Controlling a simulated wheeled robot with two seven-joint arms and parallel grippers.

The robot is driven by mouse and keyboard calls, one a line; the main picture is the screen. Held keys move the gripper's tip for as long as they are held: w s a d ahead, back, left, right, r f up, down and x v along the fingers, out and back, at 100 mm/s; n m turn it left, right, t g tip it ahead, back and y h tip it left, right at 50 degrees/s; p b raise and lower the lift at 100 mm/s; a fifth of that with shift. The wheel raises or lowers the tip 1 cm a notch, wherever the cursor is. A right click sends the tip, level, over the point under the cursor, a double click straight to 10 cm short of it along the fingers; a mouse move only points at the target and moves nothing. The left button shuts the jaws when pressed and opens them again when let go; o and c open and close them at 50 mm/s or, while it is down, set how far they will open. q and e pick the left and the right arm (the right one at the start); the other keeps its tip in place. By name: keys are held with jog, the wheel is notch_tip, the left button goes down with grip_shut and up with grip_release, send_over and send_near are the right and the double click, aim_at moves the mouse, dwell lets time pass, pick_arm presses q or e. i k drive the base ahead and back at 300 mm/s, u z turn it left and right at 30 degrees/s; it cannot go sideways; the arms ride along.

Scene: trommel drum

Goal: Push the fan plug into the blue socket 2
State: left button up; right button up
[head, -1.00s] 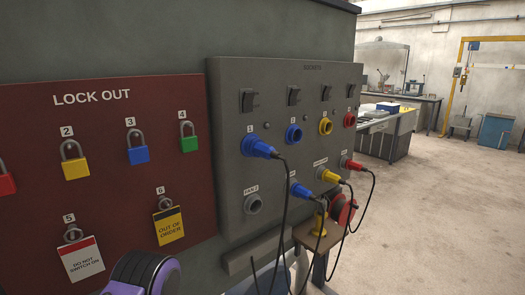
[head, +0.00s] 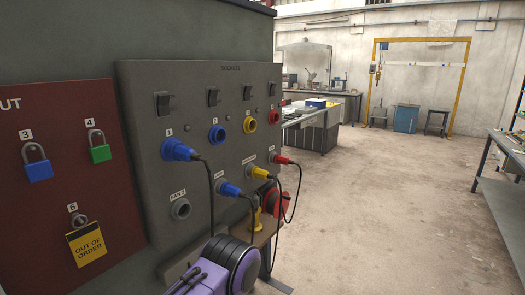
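The grey socket panel (head: 140,120) stands ahead. The blue socket 2 (head: 217,134) is in its upper row, open and empty. A blue plug (head: 180,150) with a black cable sits in the socket to its left. Another blue plug (head: 229,188) sits in the lower row, below socket 2; the small label there is too blurred to read, so I cannot tell which is the fan plug. The grey holder marked FAN 2 (head: 180,209) is empty. A purple and black part of my arm shows at the bottom; neither gripper's fingers are in view.
Yellow (head: 260,172) and red (head: 283,160) plugs sit in the lower row, their black cables hanging in front. A yellow socket (head: 249,124) and a red socket (head: 274,117) are empty. A lockout board (head: 60,200) is left. Open floor lies right, before a table (head: 500,190).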

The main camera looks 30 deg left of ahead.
aim_at(178, 152)
jog(key=z, duration=0.3)
jog(key=i, duration=3)
jog(key=u, duration=3.8)
jog(key=i, duration=0.5)
jog(key=u, duration=0.05)
